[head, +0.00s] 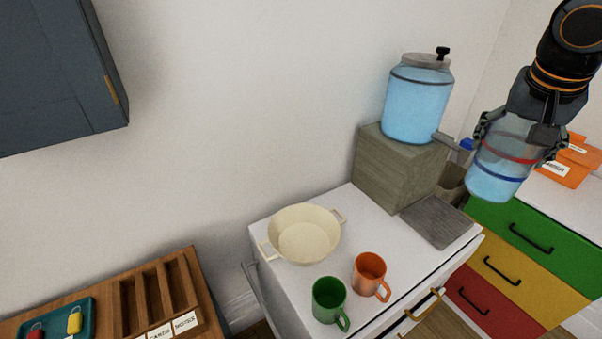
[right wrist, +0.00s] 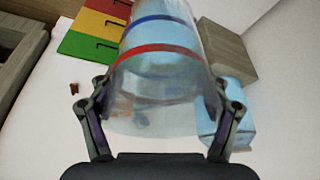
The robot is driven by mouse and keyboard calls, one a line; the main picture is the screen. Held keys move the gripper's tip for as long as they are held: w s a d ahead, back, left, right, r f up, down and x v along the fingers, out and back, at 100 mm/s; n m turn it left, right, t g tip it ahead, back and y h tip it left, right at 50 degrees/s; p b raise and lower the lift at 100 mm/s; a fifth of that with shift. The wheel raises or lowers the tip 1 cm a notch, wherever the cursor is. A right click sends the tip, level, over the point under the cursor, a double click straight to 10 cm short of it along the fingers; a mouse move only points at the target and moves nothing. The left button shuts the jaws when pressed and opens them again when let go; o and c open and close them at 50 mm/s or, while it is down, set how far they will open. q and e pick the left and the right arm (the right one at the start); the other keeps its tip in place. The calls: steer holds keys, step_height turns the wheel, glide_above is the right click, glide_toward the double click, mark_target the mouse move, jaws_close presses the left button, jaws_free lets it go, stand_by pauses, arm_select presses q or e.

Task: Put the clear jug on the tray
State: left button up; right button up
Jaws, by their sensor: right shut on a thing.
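The clear jug (head: 496,178) has a red band and a blue band, and pale blue liquid shows in it. My right gripper (head: 519,138) is shut on its upper part and holds it up at the right, slightly tilted in the picture. In the right wrist view the jug (right wrist: 163,75) sits between both fingers (right wrist: 162,96). A flat grey slatted tray or mat (head: 438,221) lies on the white counter, below and left of the jug. A teal tray (head: 52,319) with red and yellow items lies at the lower left. My left gripper is not in view.
A blue-filled dispenser (head: 413,108) stands on a wooden block (head: 392,168), its spout near the jug. A cream pan (head: 305,238), orange mug (head: 369,272) and green mug (head: 328,299) stand on the counter (head: 362,222). Coloured drawers (head: 530,240) stand at right.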

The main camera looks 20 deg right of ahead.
steer(key=w+a+f+n+t+y+p, duration=0.1)
steer(key=w+a+f+n+y+p, duration=0.1)
steer(key=w+f+n, duration=0.7)
steer(key=w+a+f+n+y, duration=0.1)
steer(key=w+a+f, duration=0.1)
steer(key=f, duration=0.7)
steer(key=w+a+f+n+p, duration=0.1)
steer(key=w+a+f+n, duration=0.1)
steer(key=f, duration=0.7)
steer(key=w+a+f+n+y+p, duration=0.1)
steer(key=w+a+f, duration=0.2)
steer(key=f, duration=0.6)
steer(key=shift+w+a+y, duration=0.15)
steer(key=shift+w+a, duration=0.05)
steer(key=shift+a, duration=0.25)
steer(key=shift+w+a+y, duration=0.15)
steer(key=shift+a, duration=0.3)
steer(key=shift+f, duration=0.15)
steer(key=o, duration=1.8)
steer(key=shift+c, duration=0.2)
